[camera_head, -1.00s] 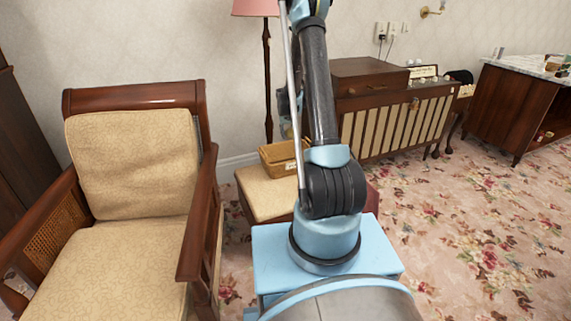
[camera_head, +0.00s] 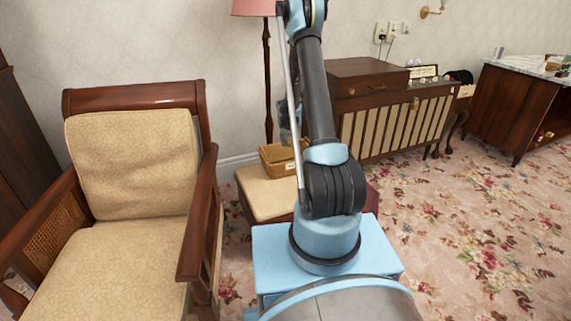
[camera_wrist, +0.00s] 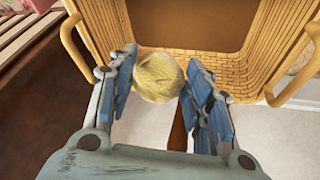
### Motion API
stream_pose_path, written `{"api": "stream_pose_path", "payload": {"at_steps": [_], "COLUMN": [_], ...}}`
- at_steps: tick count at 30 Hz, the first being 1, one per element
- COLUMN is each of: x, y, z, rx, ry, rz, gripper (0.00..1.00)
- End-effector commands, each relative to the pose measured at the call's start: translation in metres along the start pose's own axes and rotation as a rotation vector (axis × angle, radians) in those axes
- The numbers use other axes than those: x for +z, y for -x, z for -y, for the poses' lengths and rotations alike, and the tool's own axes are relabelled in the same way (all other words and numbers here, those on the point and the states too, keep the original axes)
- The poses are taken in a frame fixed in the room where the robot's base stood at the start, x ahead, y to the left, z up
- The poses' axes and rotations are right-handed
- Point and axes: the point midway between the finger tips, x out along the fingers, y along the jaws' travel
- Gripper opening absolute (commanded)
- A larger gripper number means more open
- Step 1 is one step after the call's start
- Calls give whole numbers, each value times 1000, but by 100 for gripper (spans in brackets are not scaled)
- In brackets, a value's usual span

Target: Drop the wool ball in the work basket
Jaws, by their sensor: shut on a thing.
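The wool ball (camera_wrist: 160,77) is pale yellow and shows in the wrist view between the fingers of my gripper (camera_wrist: 160,82), which is shut on it. The work basket (camera_wrist: 275,50) is tan wicker with side handles. In the wrist view its opening lies beyond the ball, and the ball overlaps its near wall; I cannot tell whether the ball is above the rim. In the head view the basket (camera_head: 275,157) sits on a cushioned stool (camera_head: 265,192), partly hidden by my arm.
A wooden armchair (camera_head: 130,150) with beige cushions stands at the left. A floor lamp (camera_head: 267,80) and a slatted wooden cabinet (camera_head: 400,125) stand behind the basket. A dark sideboard (camera_head: 510,105) is at the far right. The floral carpet (camera_head: 480,230) at the right is clear.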

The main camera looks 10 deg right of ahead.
Motion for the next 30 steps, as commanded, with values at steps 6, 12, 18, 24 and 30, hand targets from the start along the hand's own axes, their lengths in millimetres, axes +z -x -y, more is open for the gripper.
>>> {"api": "stream_pose_path", "payload": {"at_steps": [6, 12, 18, 24, 30], "x": [0, 0, 0, 0, 0], "y": [0, 0, 0, 10, 35], "z": [0, 0, 0, 0, 0], "rx": [0, 0, 0, 0, 0], "ry": [0, 0, 0, 0, 0], "rz": [0, 0, 0, 0, 0], "gripper": [55, 69, 69, 69, 69]}}
